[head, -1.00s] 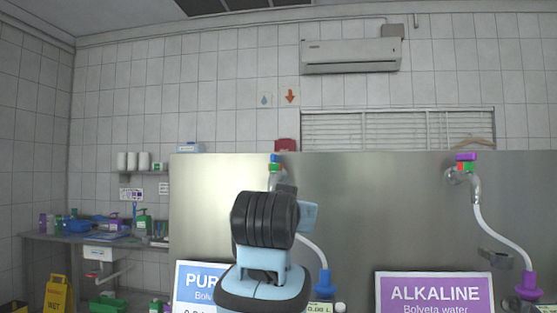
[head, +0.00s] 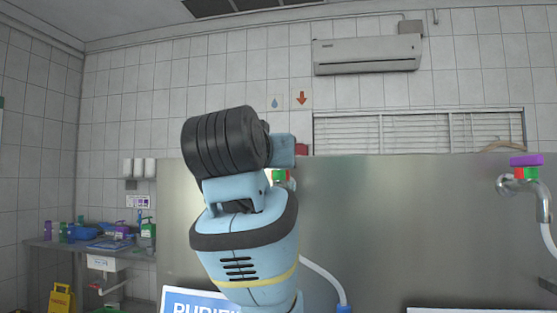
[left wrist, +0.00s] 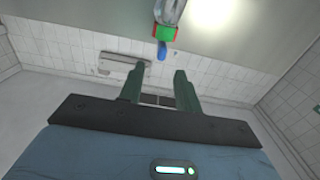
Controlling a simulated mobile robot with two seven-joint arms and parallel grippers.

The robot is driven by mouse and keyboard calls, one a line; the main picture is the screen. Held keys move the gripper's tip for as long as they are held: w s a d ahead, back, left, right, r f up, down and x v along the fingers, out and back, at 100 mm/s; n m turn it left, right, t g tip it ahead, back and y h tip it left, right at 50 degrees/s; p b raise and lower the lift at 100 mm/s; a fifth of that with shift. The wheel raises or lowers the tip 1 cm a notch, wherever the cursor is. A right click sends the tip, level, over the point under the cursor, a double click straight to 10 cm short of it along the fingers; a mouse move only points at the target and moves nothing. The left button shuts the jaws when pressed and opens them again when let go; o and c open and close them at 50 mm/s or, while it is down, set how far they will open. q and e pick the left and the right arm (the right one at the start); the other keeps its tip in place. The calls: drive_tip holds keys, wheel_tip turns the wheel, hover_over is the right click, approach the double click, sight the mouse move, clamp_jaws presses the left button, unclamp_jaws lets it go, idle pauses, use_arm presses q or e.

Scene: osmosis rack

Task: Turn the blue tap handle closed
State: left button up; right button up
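The purified-water tap shows in the left wrist view as a metal spout with a red and green collar (left wrist: 165,33) and a blue handle (left wrist: 162,50). The handle appears just beyond my left gripper's fingertips (left wrist: 158,70), roughly in line with the gap between them; their exact distance is unclear. The left gripper is open, with nothing between its dark green fingers. In the head view my left arm hides the blue handle, and only the tap's green and red collar (head: 280,175) shows beside it. My right gripper is not in view.
A steel panel (head: 400,220) stands ahead. A second tap with a purple handle (head: 526,160) is at its right. A white hose (head: 325,275) and a blue PURIFIED sign (head: 195,302) are low on the panel. A cluttered side table (head: 80,245) stands far left.

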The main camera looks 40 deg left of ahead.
use_arm(q)
drive_tip(key=x, duration=0.7)
drive_tip(key=shift+w+a+f, duration=0.15)
drive_tip(key=shift+w, duration=0.1)
clamp_jaws()
